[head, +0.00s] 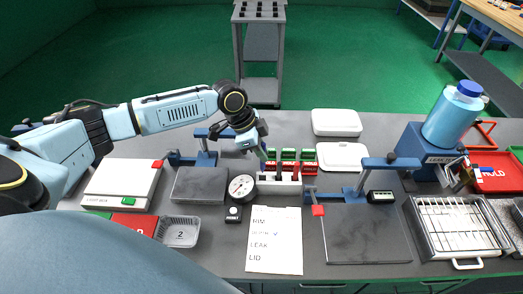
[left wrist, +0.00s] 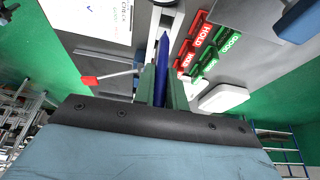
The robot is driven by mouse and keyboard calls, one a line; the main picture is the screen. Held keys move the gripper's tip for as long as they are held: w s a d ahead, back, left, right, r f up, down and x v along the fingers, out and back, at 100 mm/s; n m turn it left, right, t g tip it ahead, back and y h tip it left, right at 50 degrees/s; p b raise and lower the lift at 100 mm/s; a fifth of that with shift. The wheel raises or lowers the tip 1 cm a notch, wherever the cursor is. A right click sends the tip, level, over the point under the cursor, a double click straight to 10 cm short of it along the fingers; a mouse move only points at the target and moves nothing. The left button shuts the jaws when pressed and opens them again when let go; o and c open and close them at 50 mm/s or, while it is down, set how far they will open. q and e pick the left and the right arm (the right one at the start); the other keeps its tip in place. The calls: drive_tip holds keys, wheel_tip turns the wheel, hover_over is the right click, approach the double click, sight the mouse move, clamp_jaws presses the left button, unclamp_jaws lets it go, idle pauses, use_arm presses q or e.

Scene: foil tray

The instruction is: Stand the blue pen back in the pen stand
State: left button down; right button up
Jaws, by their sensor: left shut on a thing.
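My left gripper (head: 262,154) reaches in from the left and hangs over the back middle of the bench. In the left wrist view it is shut on the blue pen (left wrist: 162,62), which lies between the two fingers with its pointed end past the fingertips. In the head view the pen is too small or hidden to make out. My right gripper is not in view.
Green and red label blocks (head: 287,155) stand right behind the stand. A round dial gauge (head: 242,187) is close on its left. A written sheet (head: 274,240) lies in front. White lidded boxes (head: 337,122) are at the back right. A blue-armed fixture (head: 391,163) stands to the right.

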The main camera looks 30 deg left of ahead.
sight(262, 168)
use_arm(q)
drive_tip(key=shift+f+b, duration=2.1)
drive_tip(key=shift+b, duration=0.2)
drive_tip(key=shift+f+b, duration=0.45)
drive_tip(key=shift+f, duration=0.75)
drive_tip(key=shift+f, duration=0.55)
drive_tip(key=c, duration=1.3)
unclamp_jaws()
drive_tip(key=shift+c, duration=0.2)
drive_tip(key=shift+r, duration=0.1)
